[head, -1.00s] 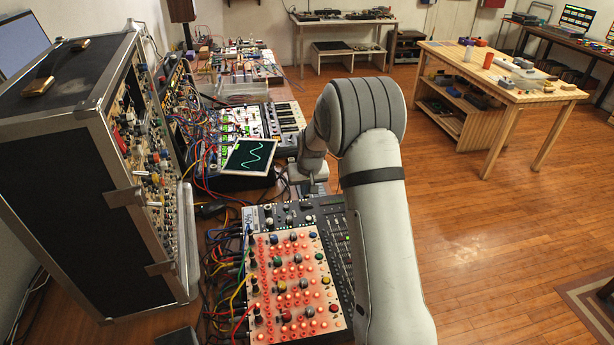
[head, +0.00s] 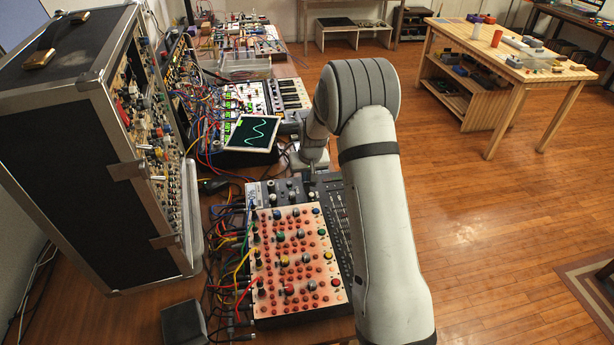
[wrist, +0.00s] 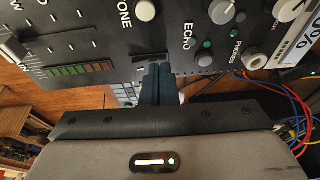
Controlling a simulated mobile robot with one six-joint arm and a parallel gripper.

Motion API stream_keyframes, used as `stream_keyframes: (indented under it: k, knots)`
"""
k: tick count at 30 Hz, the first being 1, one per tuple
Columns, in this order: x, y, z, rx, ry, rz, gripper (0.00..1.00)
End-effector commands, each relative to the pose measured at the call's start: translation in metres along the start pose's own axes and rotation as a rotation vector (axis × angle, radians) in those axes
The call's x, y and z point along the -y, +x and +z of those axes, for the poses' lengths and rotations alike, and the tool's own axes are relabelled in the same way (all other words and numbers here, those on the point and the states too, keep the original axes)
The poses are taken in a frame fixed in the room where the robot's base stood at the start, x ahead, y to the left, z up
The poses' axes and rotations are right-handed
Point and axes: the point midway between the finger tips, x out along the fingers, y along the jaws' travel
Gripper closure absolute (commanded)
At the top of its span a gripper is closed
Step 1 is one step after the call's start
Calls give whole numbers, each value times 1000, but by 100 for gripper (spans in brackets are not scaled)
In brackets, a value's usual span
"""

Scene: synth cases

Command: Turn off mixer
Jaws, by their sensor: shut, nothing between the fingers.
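The mixer is a dark console with knobs and faders; its top panel (head: 284,191) shows in the head view, beside and behind the orange-lit knob panel. In the wrist view the mixer's panel (wrist: 110,32) fills the top, with knobs marked TONE, ECHO and PHONES and a dim red-to-green level meter (wrist: 82,69). My gripper (wrist: 156,70) is shut and empty. Its blue fingertips are at a small dark slot or switch (wrist: 152,57) at the mixer's edge; I cannot tell whether they touch it. In the head view my arm hides part of the mixer, and the fingertips are not clear.
The knob panel (head: 290,255) sits in front of the mixer, with many patch cables at its left. A small screen with a green wave (head: 254,133) stands behind. A large black case (head: 60,190) stands at the left. Floor (head: 480,240) at the right is clear.

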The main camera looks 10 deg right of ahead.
Motion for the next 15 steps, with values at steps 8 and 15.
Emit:
stream_keyframes:
  k: [8, 15]
  knots:
    - [-3, 1, 2, 5, 1, 0, 100]
    - [-14, -1, 1, 4, 2, 0, 100]
